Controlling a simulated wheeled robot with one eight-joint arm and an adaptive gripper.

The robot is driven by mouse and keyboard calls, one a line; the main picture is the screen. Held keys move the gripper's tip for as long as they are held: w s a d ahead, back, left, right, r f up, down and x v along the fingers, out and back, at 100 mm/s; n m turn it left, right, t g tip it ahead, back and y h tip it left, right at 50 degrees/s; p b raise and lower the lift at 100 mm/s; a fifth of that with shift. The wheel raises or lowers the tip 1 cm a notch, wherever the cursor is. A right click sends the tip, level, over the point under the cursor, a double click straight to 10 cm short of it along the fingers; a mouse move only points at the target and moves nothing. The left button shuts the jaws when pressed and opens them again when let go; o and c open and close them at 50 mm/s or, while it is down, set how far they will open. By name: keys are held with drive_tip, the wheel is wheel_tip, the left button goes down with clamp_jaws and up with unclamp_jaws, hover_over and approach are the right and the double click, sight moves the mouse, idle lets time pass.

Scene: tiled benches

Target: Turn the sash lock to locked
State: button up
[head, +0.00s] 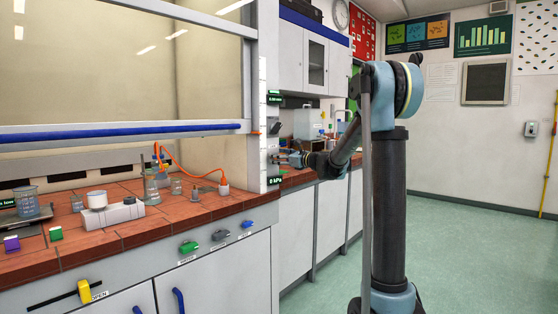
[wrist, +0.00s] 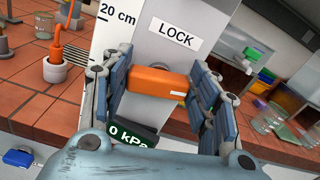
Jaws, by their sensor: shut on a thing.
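The sash lock is an orange block-shaped handle (wrist: 160,84) on the grey post, under a white LOCK label (wrist: 176,39) in the wrist view. It lies roughly level, tilted slightly in the picture. My gripper (wrist: 164,76) has its blue-grey fingers on either end of the handle, shut on it. In the head view my gripper (head: 288,158) is at the hood's right post, and the handle cannot be made out there. The hood's sash, with its blue bar (head: 125,131), is raised above the tiled bench. A small marking on the handle is too small to read.
A green 0 kPa display (wrist: 130,134) sits just below the handle, and a 20 cm scale runs beside it. Glassware, including a flask (head: 151,187) and a beaker (head: 27,203), stands on the hood bench. The floor to the right (head: 480,260) is clear.

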drive_tip(key=shift+s+a+f+n, duration=0.1)
drive_tip(key=shift+f+n, duration=0.1)
drive_tip(key=shift+n, duration=2.45)
drive_tip(key=shift+s+a+f+n, duration=0.1)
drive_tip(key=shift+s+f+n, duration=0.05)
drive_tip(key=shift+n, duration=2.45)
drive_tip(key=shift+s+f+n, duration=0.1)
drive_tip(key=shift+f+n, duration=0.1)
drive_tip(key=shift+n, duration=2.45)
drive_tip(key=o, duration=1.1)
drive_tip(key=shift+c, duration=0.2)
drive_tip(key=v, duration=1.2)
drive_tip(key=shift+f, duration=0.1)
